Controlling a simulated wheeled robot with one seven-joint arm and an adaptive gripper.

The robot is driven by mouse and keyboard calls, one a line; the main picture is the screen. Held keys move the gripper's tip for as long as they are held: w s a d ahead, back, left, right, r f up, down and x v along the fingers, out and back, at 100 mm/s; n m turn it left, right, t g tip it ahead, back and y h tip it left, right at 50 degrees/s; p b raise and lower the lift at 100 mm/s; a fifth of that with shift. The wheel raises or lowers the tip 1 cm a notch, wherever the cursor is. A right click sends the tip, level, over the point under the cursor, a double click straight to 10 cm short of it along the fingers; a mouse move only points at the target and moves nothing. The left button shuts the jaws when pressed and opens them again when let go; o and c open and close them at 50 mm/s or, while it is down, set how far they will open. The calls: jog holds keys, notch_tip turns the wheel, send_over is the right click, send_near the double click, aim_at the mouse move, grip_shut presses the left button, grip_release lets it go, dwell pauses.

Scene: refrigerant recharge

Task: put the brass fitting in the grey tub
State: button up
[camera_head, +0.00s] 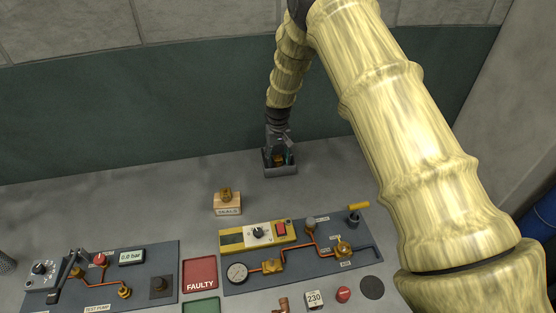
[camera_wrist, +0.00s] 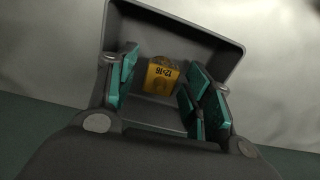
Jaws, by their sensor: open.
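The grey tub (camera_head: 281,170) stands at the back of the bench, near the wall, in the head view. It also fills the middle of the wrist view (camera_wrist: 225,43). The brass fitting (camera_wrist: 161,74), a yellow-gold piece with dark lettering, lies inside the tub against its floor or wall. My gripper (camera_wrist: 163,97) is open, with its teal finger pads on both sides of the fitting and apart from it. In the head view my gripper (camera_head: 280,155) points down into the tub, and the fitting is mostly hidden there.
A wooden block labelled SEALS (camera_head: 227,210) with a brass piece on it stands in front of the tub. Two dark panels with gauges and copper pipes, a red FAULTY tray (camera_head: 200,274) and a green tray (camera_head: 201,306) lie nearer. The bench left of the tub is clear.

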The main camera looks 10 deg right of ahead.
notch_tip(320, 180, up, 11)
jog(key=b, duration=0.4)
